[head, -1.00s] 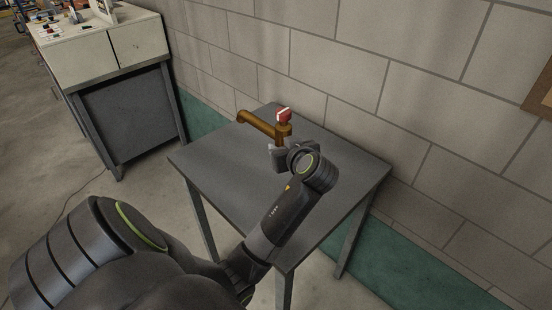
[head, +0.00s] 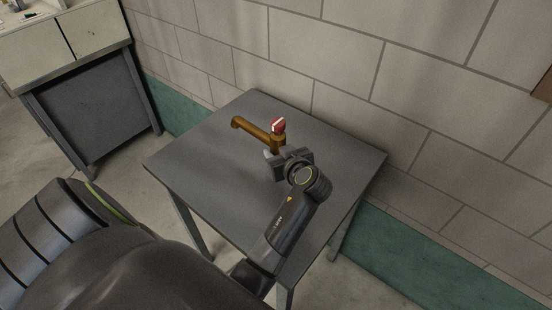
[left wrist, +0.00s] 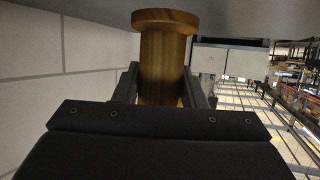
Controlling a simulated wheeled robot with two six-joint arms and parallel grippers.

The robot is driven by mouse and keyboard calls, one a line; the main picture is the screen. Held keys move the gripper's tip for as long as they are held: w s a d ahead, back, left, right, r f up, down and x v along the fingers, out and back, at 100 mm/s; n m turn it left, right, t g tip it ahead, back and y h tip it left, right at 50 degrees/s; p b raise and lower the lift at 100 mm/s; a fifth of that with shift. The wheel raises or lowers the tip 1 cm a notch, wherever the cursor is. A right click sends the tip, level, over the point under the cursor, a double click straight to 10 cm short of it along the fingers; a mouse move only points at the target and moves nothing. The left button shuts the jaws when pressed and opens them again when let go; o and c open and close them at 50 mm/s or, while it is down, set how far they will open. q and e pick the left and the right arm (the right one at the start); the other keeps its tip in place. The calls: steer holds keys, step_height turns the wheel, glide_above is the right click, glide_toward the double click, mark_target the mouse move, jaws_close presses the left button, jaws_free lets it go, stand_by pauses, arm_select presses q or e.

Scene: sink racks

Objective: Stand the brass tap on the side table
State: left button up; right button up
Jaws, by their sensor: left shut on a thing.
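The brass tap (head: 259,134) has a long spout that reaches to the left and a red handle (head: 278,125) on top. It is upright over the far part of the grey side table (head: 215,165). My left gripper (head: 270,154) is shut on the tap's lower body. In the left wrist view, the tap's round base flange (left wrist: 165,18) sticks out past the two fingers, close to a grey surface. I cannot tell whether the base touches the table. My right gripper is not in view.
The table top is otherwise bare. A block wall (head: 340,65) with a green lower band stands behind it. A workbench (head: 75,75) with small items on it stands at the upper left, apart from the table.

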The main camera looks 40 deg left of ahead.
arm_select(q)
steer(key=f, duration=0.3)
steer(key=shift+w+a, duration=0.1)
steer(key=shift+a, duration=0.1)
steer(key=shift+f, duration=0.5)
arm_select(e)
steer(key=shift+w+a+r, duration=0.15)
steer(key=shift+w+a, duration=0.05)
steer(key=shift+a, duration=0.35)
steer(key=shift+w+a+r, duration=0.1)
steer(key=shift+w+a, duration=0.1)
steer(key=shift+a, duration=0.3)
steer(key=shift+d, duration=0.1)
arm_select(q)
steer(key=o, duration=0.9)
steer(key=shift+f, duration=0.15)
steer(key=o, duration=0.4)
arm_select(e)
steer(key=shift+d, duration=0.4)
arm_select(q)
steer(key=shift+p, duration=0.3)
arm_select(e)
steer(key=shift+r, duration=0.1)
